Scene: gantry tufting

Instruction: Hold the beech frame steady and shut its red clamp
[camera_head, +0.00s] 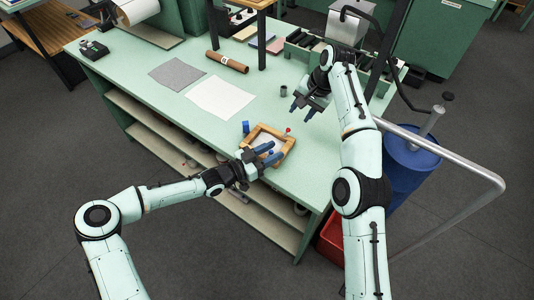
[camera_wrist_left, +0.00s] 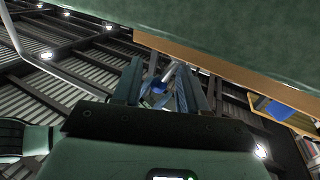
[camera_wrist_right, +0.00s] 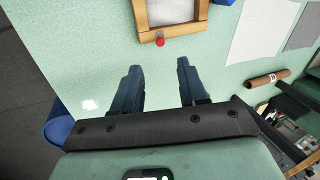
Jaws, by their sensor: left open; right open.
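The beech frame (camera_head: 277,131) lies on the green table near its front edge, with a pale sheet inside it. A red knob (camera_head: 288,130) shows at its far right side; this looks like the red clamp, but whether it is shut cannot be told. The right wrist view shows the frame (camera_wrist_right: 185,31) and red knob (camera_wrist_right: 160,42) ahead of the fingers. My left gripper (camera_head: 273,153) is open at the frame's near side and hides part of it; contact is unclear. My right gripper (camera_head: 302,110) is open and empty, beyond the frame and apart from it.
A blue block (camera_head: 246,126) stands by the frame's left corner. A white sheet (camera_head: 221,97), a grey sheet (camera_head: 177,73) and a brown roll (camera_head: 227,61) lie farther back. A small dark cup (camera_head: 282,92) stands near my right gripper. A blue drum (camera_head: 408,170) stands off the table's right end.

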